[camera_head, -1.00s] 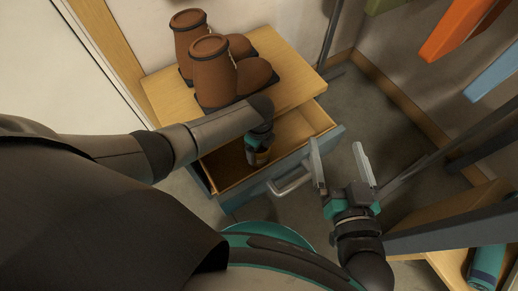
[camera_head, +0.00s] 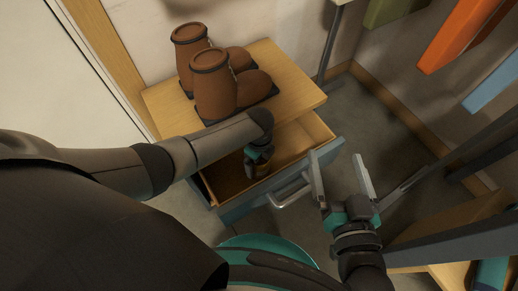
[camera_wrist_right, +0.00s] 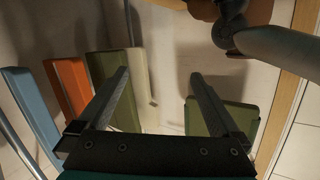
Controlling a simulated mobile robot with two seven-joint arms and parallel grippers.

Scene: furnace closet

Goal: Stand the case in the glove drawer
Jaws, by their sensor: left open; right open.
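The open drawer (camera_head: 307,137) is wooden inside with a blue-grey front and a metal handle, under a wooden bench top. My left gripper (camera_head: 257,170) is low over the drawer, pointing down into it. Its fingers are mostly hidden by my own wrist, and a small dark shape shows beside them. I cannot make out a case for certain in either view. My right gripper (camera_head: 338,157) is open and empty, just right of the drawer front, fingers pointing up the picture. It also shows open and empty in the right wrist view (camera_wrist_right: 158,75).
Brown boots (camera_head: 214,82) stand on the bench top (camera_head: 285,72) behind the drawer. Green, orange (camera_head: 465,35) and blue panels hang at the upper right. A teal object (camera_head: 490,274) lies on a lower-right shelf. Grey floor right of the drawer is partly clear.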

